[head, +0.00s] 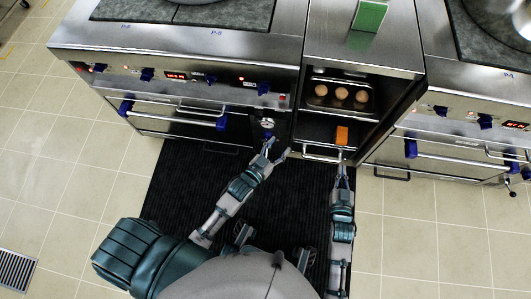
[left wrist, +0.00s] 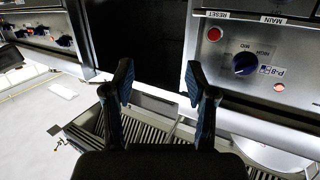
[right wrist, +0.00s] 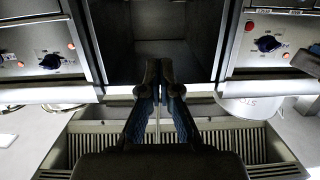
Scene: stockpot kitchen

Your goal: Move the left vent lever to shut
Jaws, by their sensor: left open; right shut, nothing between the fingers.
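I cannot make out a vent lever for certain in any view.
The middle cabinet (head: 312,118) has an open compartment with several round brown items (head: 341,94). A green block (head: 369,16) is on top. Cookers with blue knobs flank it. A dark mat (head: 185,180) covers the floor.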

